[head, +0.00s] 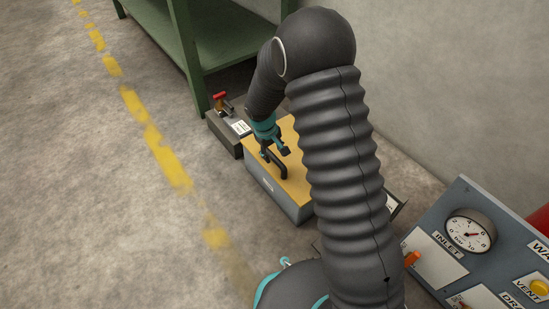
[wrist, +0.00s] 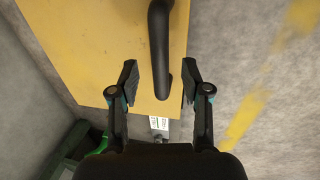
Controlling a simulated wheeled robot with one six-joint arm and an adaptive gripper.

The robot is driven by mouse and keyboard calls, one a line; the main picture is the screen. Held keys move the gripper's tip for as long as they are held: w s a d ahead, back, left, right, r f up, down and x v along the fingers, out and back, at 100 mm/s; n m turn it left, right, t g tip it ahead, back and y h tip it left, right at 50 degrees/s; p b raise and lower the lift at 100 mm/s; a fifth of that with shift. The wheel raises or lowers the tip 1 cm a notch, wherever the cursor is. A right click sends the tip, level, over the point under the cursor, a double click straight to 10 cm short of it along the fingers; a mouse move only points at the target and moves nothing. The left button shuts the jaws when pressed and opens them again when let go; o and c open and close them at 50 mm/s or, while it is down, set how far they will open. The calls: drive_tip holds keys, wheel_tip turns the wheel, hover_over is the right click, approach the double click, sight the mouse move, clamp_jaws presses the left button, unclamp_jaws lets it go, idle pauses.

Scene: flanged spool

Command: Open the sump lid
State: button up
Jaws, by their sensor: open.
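The sump is a grey box with a yellow lid (head: 291,178) on the floor, and the lid looks closed. A black bar handle (head: 277,164) stands on the lid. In the wrist view the yellow lid (wrist: 95,50) fills the upper left and the handle (wrist: 159,45) runs down from the top edge. My gripper (head: 274,152) is over the lid at the handle. In the wrist view my open gripper (wrist: 160,82) has one finger on each side of the handle's lower end, with gaps showing. I cannot tell how far down the fingers reach. My arm hides the lid's right part in the head view.
A dark box with a red-handled valve (head: 219,98) and a label sits just behind the sump. A green shelf (head: 190,50) stands behind that. A panel with a gauge (head: 469,233) is at lower right. Open floor with a yellow dashed line (head: 165,160) lies left.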

drive_tip(key=shift+w+d+f, duration=0.1)
drive_tip(key=shift+f, duration=0.65)
drive_tip(key=shift+w+d+f, duration=0.1)
drive_tip(key=shift+f, duration=0.6)
clamp_jaws()
